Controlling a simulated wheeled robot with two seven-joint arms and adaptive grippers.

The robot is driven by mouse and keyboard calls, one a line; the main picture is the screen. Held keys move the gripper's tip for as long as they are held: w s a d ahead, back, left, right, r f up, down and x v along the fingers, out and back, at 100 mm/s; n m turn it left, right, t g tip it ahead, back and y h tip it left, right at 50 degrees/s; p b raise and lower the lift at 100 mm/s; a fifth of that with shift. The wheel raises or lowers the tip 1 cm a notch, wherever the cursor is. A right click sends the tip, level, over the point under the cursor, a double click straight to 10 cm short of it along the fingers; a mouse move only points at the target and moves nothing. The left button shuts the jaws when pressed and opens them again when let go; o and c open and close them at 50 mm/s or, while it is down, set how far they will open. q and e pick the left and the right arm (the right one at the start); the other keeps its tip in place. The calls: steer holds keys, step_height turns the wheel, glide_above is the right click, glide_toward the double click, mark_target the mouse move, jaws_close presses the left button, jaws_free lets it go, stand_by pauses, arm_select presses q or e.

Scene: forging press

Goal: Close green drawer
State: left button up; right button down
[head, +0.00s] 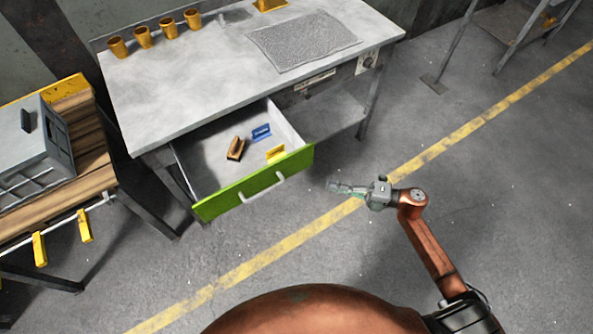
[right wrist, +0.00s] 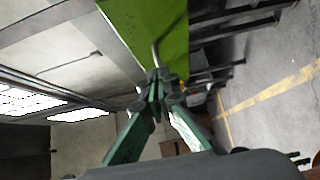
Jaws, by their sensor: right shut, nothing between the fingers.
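The green drawer (head: 255,184) is pulled out from under the grey workbench. Its bright green front carries a pale bar handle (head: 262,188). Inside lie a brown item (head: 236,149), a blue item (head: 261,132) and a yellow item (head: 275,152). My right gripper (head: 334,186) is shut and empty, to the right of the drawer front and apart from it in the head view. In the right wrist view the shut fingers (right wrist: 157,78) point toward the green front (right wrist: 150,28), with the handle just beyond the tips. My left gripper is not in view.
The grey workbench (head: 180,80) holds several orange cups (head: 143,37) and a textured mat (head: 300,41). A wooden bench (head: 85,130) with a grey box (head: 30,150) and yellow clamps stands at the left. The floor around the yellow line (head: 300,236) is clear.

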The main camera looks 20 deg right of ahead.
steer(key=b, duration=0.2)
glide_toward(287, 169)
steer(key=s+a, duration=0.1)
steer(key=a, duration=0.3)
steer(key=w, duration=0.1)
steer(key=w+a, duration=0.1)
steer(key=shift+w+b, duration=0.3)
steer(key=shift+w, duration=0.05)
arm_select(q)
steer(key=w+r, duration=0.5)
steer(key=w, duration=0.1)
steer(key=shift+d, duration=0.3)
arm_select(e)
steer(key=shift+w+a+r, duration=0.1)
steer(key=shift+w+a, duration=0.05)
steer(key=shift+w, duration=0.4)
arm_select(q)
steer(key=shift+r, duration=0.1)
